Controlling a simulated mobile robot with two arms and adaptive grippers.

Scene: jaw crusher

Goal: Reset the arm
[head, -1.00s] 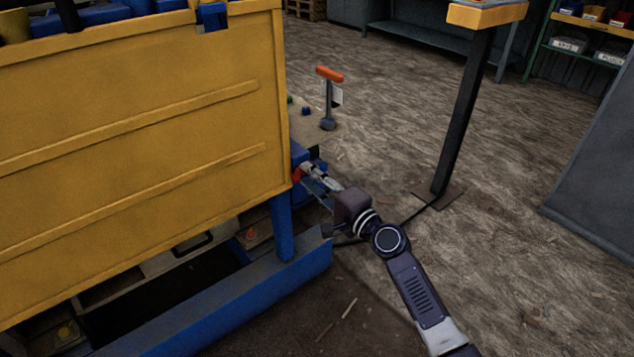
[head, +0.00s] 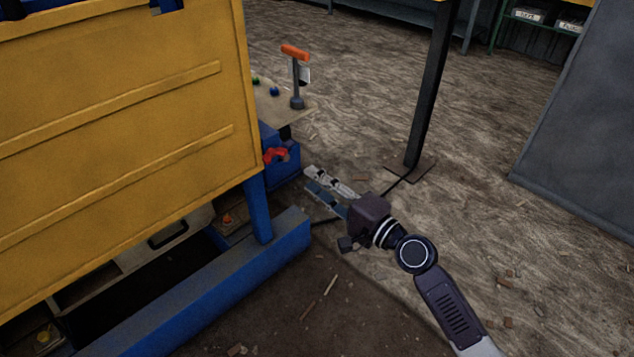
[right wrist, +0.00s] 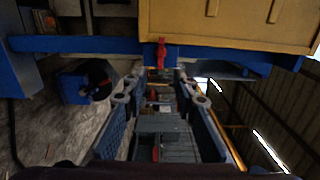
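My right gripper (head: 309,181) reaches in from the lower right of the head view. Its two fingers are apart and nothing is between them. A red handle (head: 275,154) sits on the blue side of the machine, left of the fingertips, with a gap between. In the right wrist view the red handle (right wrist: 162,54) shows ahead, near the middle, beyond the spread fingers of the gripper (right wrist: 161,76). My left gripper is in neither view.
The yellow machine panel (head: 120,120) and blue frame beam (head: 215,290) fill the left. A lever with an orange grip (head: 295,52) stands on a small panel (head: 272,105) behind the handle. A dark post (head: 431,90) and grey cabinet (head: 585,140) stand right. Open floor lies between.

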